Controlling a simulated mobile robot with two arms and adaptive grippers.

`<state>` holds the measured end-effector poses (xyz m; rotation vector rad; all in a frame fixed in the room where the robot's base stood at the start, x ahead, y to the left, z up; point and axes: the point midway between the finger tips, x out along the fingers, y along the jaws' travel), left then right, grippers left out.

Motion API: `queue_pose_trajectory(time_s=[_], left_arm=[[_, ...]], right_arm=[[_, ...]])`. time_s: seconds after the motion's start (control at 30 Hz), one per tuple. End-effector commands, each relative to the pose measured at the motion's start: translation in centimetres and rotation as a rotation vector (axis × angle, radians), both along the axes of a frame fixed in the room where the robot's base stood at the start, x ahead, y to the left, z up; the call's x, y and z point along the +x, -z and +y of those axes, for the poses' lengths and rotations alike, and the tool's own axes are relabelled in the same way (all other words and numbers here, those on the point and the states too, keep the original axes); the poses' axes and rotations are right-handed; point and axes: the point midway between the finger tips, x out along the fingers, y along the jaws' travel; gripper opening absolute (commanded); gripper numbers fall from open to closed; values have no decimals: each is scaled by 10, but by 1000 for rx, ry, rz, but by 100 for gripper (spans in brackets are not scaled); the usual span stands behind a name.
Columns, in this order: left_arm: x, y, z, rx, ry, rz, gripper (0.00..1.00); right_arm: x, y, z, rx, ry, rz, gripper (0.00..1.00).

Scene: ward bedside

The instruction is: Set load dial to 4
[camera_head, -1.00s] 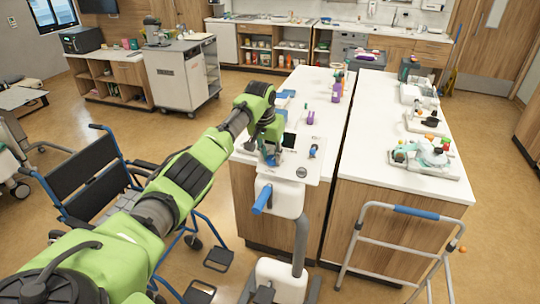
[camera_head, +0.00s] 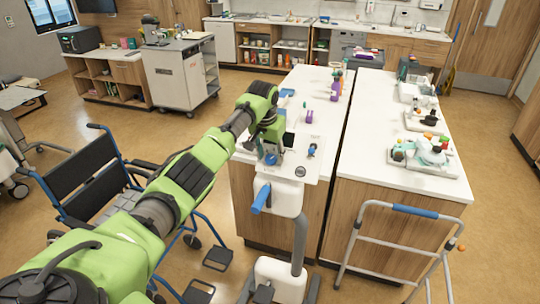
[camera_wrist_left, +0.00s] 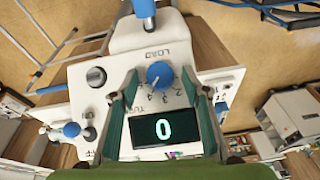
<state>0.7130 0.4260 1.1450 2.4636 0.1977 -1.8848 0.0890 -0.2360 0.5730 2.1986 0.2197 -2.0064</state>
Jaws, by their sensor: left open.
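The load dial is a round blue knob (camera_wrist_left: 160,73) under the word LOAD on a white panel (camera_wrist_left: 88,118). Several small numerals curve along its lower side; a pale mark shows on the knob, but its exact setting is unclear. A dark display (camera_wrist_left: 165,130) beside it reads a green 0. My left gripper (camera_wrist_left: 160,80) is open, with one finger on each side of the dial; contact cannot be told. In the head view, my left gripper (camera_head: 269,147) points down at the panel, over the blue dial (camera_head: 271,158). My right gripper is not in view.
A second blue knob (camera_wrist_left: 71,130) and a round dark button (camera_wrist_left: 96,76) sit on the panel. A blue handle (camera_head: 261,198) sticks out in front. A wheelchair (camera_head: 95,185) stands left and a walker (camera_head: 400,240) right. Counters (camera_head: 350,170) lie behind.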

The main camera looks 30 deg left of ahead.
Motion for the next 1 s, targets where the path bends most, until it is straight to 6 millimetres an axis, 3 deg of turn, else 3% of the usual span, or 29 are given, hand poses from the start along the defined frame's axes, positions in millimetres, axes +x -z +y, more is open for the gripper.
queue_pose_trajectory(time_s=[0.27,0.7,1.0], left_arm=[[-2,-15,-1,0,0,-4,43],[-25,-98,-8,0,0,-3,43],[-30,-116,-10,0,0,0,43]], right_arm=[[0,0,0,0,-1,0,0],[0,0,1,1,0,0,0],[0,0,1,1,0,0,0]])
